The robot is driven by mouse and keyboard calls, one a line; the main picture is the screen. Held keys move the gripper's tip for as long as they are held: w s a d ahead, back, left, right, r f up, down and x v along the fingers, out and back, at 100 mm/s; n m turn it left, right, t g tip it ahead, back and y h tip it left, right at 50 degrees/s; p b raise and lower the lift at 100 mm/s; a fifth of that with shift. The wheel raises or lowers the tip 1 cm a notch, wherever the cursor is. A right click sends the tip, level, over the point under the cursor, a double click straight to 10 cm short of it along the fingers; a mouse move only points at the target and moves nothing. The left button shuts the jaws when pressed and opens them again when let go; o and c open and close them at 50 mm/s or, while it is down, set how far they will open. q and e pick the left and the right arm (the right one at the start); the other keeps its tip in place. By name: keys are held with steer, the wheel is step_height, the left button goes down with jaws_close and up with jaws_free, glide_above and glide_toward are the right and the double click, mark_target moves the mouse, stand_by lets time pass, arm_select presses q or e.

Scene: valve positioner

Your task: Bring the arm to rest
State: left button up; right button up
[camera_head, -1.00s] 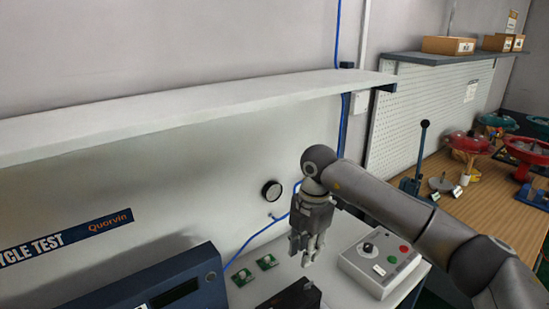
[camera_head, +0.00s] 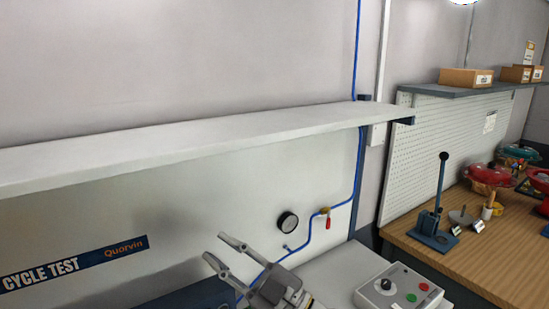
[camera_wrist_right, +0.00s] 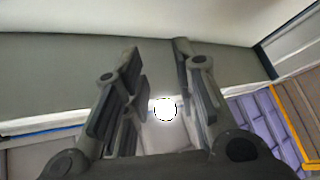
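My right gripper (camera_head: 215,248) is low in the middle of the head view, pointing up and to the left in the picture, in front of the white back panel. Its two fingers are spread apart with nothing between them. The right wrist view also shows the gripper (camera_wrist_right: 157,50) with its fingers apart and empty. Most of my right arm is below the bottom edge of the head view. My left gripper is not in view.
A white shelf (camera_head: 200,140) runs above the gripper. A round gauge (camera_head: 287,222) and a red-handled valve (camera_head: 327,217) are on the panel nearby. A control box (camera_head: 398,289) stands to the right. A wooden bench (camera_head: 480,250) holds a lever press (camera_head: 436,215).

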steer(key=w+d+f+m+t+h, duration=0.2)
steer(key=d+f+m+t+h, duration=0.1)
steer(key=d+m+t+h, duration=0.3)
steer(key=w+d+f+m+t+h, duration=0.2)
steer(key=d+m+t+h, duration=0.1)
steer(key=d+m+h, duration=0.35)
steer(key=s+d+f+m+g+h, duration=0.25)
steer(key=d+f+h, duration=0.2)
steer(key=f, duration=0.25)
steer(key=s+d+f+m+g+h, duration=0.2)
steer(key=d+f+m+h, duration=0.15)
steer(key=d+f, duration=0.3)
steer(key=s+d+f+g, duration=0.3)
steer(key=s+f+g, duration=0.4)
steer(key=s, duration=0.6)
steer(key=s+d+f+g, duration=0.3)
steer(key=s+f+g, duration=0.2)
steer(key=s+f, duration=0.6)
step_height(320, 180, down, 25)
steer(key=s, duration=0.3)
steer(key=s+d+f+g, duration=0.2)
steer(key=s+f, duration=1.3)
steer(key=s, duration=0.1)
steer(key=shift+s+d+f, duration=0.2)
steer(key=shift+s+d, duration=0.05)
steer(key=shift+d, duration=0.1)
